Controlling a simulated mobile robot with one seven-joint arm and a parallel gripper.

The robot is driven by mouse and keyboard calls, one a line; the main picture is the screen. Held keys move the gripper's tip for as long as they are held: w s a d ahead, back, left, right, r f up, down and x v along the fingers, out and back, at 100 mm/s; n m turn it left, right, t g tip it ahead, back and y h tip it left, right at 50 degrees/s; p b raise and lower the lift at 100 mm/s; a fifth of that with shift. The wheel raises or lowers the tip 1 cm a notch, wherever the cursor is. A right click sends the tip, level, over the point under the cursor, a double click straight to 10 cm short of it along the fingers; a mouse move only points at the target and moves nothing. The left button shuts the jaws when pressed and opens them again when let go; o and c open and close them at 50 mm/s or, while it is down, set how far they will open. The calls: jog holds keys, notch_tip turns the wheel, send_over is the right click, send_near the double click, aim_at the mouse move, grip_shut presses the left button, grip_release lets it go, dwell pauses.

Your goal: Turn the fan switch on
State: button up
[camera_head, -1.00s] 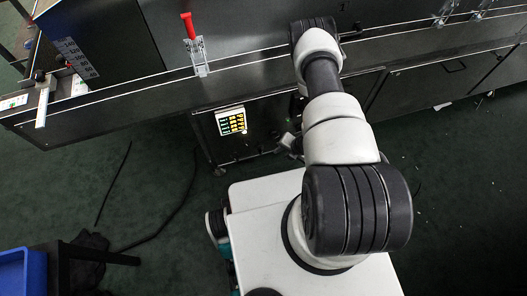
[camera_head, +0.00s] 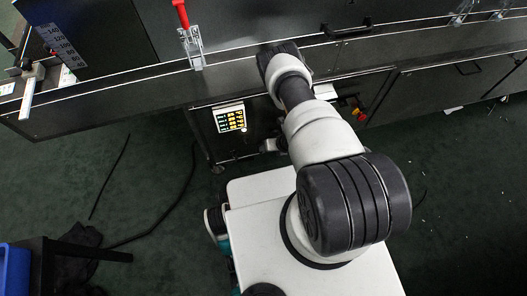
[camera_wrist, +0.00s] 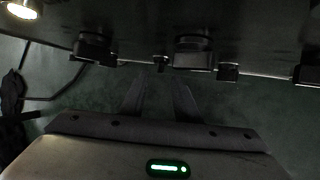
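My gripper (camera_wrist: 158,92) shows in the wrist view with its two dark fingers apart and nothing between them. In the head view it is hidden behind my arm, low by the machine's front. No part is clearly readable as the fan switch. A small lit panel (camera_head: 230,119) with green and yellow marks is on the machine's lower front, left of my arm. A red and yellow control (camera_head: 359,114) is right of my arm. In the wrist view, dark knob-like parts (camera_wrist: 193,51) and (camera_wrist: 94,46) stick out from a dark surface beyond the fingers; their function is unclear.
The long dark machine (camera_head: 110,95) runs across the back. A red-handled clamp (camera_head: 192,45) is on its upper edge. A bright round lamp (camera_wrist: 21,9) shows in the wrist view. A cable (camera_head: 165,212) lies on the green floor, and a blue bin (camera_head: 14,270) is at lower left.

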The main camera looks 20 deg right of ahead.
jog(key=b+x, duration=0.1)
jog(key=x, duration=0.4)
jog(key=shift+w+a+f+b, duration=0.1)
jog(key=shift+w+f+b, duration=0.15)
jog(key=shift+f+b, duration=0.15)
jog(key=shift+r, duration=0.1)
jog(key=c, duration=0.7)
jog(key=shift+d+f+m+t+y, duration=0.15)
jog(key=shift+d+m+y, duration=0.1)
jog(key=shift+y, duration=0.85)
jog(key=shift+d+f+m+t+y, duration=0.15)
jog(key=shift+d+y, duration=0.1)
jog(key=shift+y, duration=0.85)
jog(key=shift+w+r, duration=0.1)
jog(key=o, duration=0.7)
